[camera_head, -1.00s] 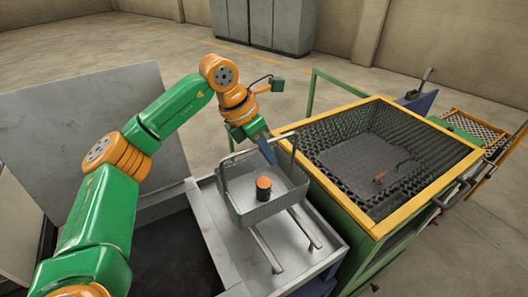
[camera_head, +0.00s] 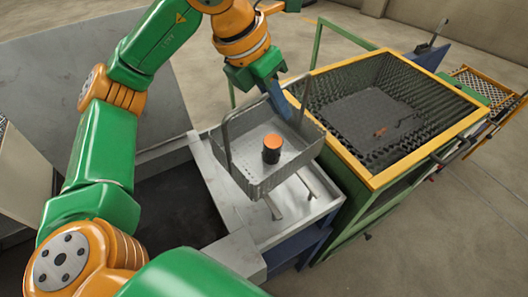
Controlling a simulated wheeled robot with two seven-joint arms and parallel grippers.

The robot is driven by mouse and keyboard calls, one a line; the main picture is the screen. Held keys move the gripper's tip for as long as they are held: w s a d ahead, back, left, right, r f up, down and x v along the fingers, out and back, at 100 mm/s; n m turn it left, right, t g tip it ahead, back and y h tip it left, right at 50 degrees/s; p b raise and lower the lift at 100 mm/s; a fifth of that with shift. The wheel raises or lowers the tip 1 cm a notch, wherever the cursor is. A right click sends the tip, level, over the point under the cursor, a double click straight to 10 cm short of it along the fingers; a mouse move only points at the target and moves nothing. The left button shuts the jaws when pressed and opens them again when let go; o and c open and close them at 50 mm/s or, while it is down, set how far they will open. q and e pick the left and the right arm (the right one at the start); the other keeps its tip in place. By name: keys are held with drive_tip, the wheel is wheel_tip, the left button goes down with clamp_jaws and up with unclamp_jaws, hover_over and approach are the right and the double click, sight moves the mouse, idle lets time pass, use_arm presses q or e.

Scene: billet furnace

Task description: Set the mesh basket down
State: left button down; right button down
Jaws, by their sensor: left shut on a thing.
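The grey mesh basket (camera_head: 268,183) hangs tilted above a light metal shelf (camera_head: 240,222) in the middle of the head view. A dark cylinder with an orange top (camera_head: 271,150) stands inside it. My left gripper (camera_head: 280,108), with blue-grey fingers, is shut on the basket at its far upper side; the exact grip point is partly hidden by the fingers. Two light rails (camera_head: 306,186) show beneath the basket on the shelf. I cannot tell whether the basket touches them. My right gripper is not in view.
A dark open pit (camera_head: 175,205) lies left of the shelf, with a large grey raised lid (camera_head: 50,75) behind it. A yellow-rimmed mesh bin (camera_head: 374,182) on a green frame stands close on the right. Open floor lies further right.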

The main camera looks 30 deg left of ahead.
use_arm(q)
drive_tip(key=s+r+n, duration=0.2)
drive_tip(key=s+r, duration=0.2)
drive_tip(key=s, duration=0.2)
drive_tip(key=p, duration=0.3)
approach(274, 123)
drive_tip(key=shift+w+d+f+n+y, duration=0.15)
drive_tip(key=shift+w+d+f, duration=0.1)
drive_tip(key=shift+d, duration=0.25)
drive_tip(key=shift+w+d+f+n+y, duration=0.15)
drive_tip(key=shift+w+d, duration=0.05)
drive_tip(key=shift+d, duration=0.3)
drive_tip(key=shift+w+a+f, duration=0.1)
drive_tip(key=shift+w+f, duration=0.05)
drive_tip(key=shift+f, duration=0.05)
drive_tip(key=f, duration=0.4)
drive_tip(key=shift+w+a, duration=0.2)
drive_tip(key=shift+w, duration=0.1)
drive_tip(key=c, duration=1)
unclamp_jaws()
drive_tip(key=shift+o, duration=0.4)
drive_tip(key=shift+s+d, duration=0.1)
drive_tip(key=shift+d, duration=0.05)
